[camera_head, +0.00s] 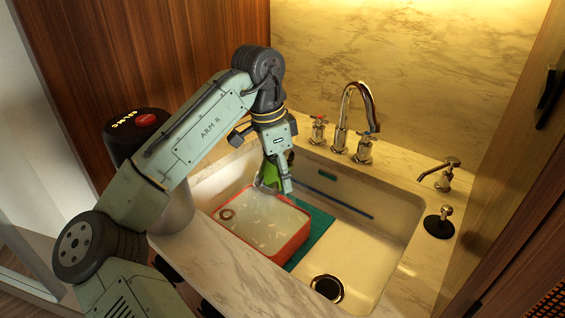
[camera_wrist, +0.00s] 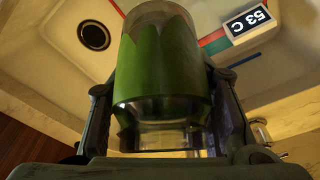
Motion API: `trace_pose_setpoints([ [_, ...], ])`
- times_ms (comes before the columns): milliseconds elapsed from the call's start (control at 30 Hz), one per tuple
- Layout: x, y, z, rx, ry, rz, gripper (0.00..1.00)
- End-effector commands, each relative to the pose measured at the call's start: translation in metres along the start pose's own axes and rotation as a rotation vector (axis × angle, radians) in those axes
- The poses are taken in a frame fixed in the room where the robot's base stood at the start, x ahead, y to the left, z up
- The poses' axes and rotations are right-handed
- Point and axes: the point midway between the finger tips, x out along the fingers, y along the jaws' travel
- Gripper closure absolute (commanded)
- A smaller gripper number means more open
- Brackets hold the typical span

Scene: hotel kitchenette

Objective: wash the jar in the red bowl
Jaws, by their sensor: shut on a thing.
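My gripper (camera_head: 277,180) is shut on the jar (camera_head: 270,174), a green jar with clear glass showing at its ends. The jar also fills the middle of the wrist view (camera_wrist: 165,62), between the two fingers. In the head view the jar is at the back edge of the red bowl (camera_head: 286,251); I cannot tell whether it touches the bowl or the liquid. The red bowl is a rectangular basin in the left part of the sink. It holds cloudy liquid with pale streaks and a brown ring-like mark at its left corner.
The bowl sits on a teal mat (camera_head: 319,229) in the white sink (camera_head: 365,245). A drain (camera_head: 327,288) is at the front and a blue stick (camera_head: 340,202) lies along the back. A chrome faucet (camera_head: 345,115) stands behind. A "53 C" display (camera_wrist: 248,19) shows in the wrist view.

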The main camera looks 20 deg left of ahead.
Motion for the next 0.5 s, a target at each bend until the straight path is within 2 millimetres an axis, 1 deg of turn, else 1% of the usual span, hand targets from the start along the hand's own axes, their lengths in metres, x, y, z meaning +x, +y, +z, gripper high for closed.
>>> trace_pose_setpoints([
  [500,0.080,0.000,0.014,-0.001,0.000,-0.003,0.94],
])
